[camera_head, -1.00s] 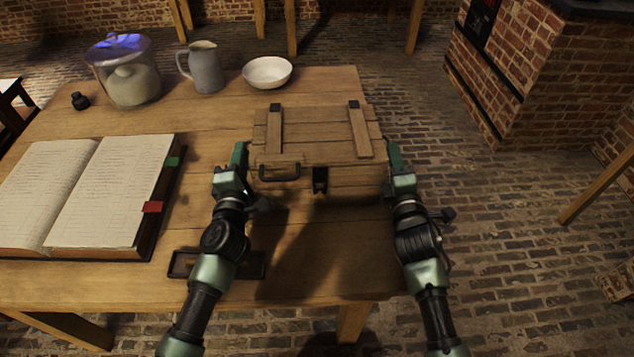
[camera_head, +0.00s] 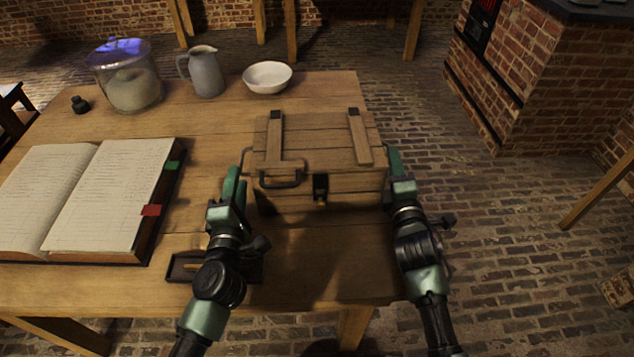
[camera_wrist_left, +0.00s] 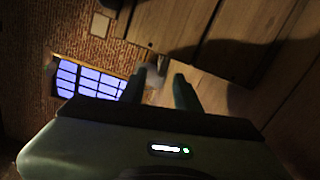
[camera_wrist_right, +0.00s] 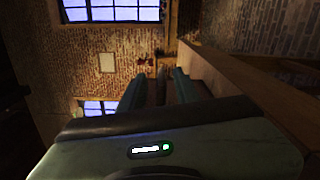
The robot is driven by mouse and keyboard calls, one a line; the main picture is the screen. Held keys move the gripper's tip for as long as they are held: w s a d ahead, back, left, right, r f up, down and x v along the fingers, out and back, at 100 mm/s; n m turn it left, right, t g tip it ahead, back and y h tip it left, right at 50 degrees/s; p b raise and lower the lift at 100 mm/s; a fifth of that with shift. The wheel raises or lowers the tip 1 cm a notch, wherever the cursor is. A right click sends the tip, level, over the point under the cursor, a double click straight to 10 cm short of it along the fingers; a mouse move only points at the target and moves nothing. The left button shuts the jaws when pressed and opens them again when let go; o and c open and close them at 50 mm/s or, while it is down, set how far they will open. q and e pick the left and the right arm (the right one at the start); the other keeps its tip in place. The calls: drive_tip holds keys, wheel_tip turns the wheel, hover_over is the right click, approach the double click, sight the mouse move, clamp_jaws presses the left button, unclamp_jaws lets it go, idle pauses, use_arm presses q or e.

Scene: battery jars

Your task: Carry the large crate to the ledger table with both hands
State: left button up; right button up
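The large wooden crate (camera_head: 318,140), with two lid battens, a front handle (camera_head: 281,182) and a dark latch, appears to rest upright on the ledger table (camera_head: 330,270) at its right edge. My left gripper (camera_head: 238,178) is open and empty, just left of the crate beside its side handle (camera_head: 246,158). The left wrist view shows its fingers (camera_wrist_left: 160,90) apart, with crate boards (camera_wrist_left: 225,55) at upper right. My right gripper (camera_head: 394,160) is at the crate's right side. Its fingers (camera_wrist_right: 156,90) are apart, with a dark bar, possibly a handle, between them.
An open ledger (camera_head: 100,200) lies at left, with a small dark tray (camera_head: 190,267) near the front. A lidded glass jar (camera_head: 130,85), grey pitcher (camera_head: 206,75), white bowl (camera_head: 267,77) and inkwell (camera_head: 79,104) stand behind. A brick stove (camera_head: 560,90) stands right; floor between is clear.

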use_arm(q)
drive_tip(key=s, duration=0.5)
drive_tip(key=shift+d, duration=0.15)
drive_tip(key=shift+s, duration=0.1)
use_arm(e)
drive_tip(key=shift+s, duration=0.2)
drive_tip(key=s, duration=1.1)
drive_tip(key=shift+s+d, duration=0.3)
drive_tip(key=shift+s, duration=0.05)
use_arm(q)
drive_tip(key=shift+s, duration=0.1)
use_arm(e)
drive_tip(key=shift+f, duration=0.1)
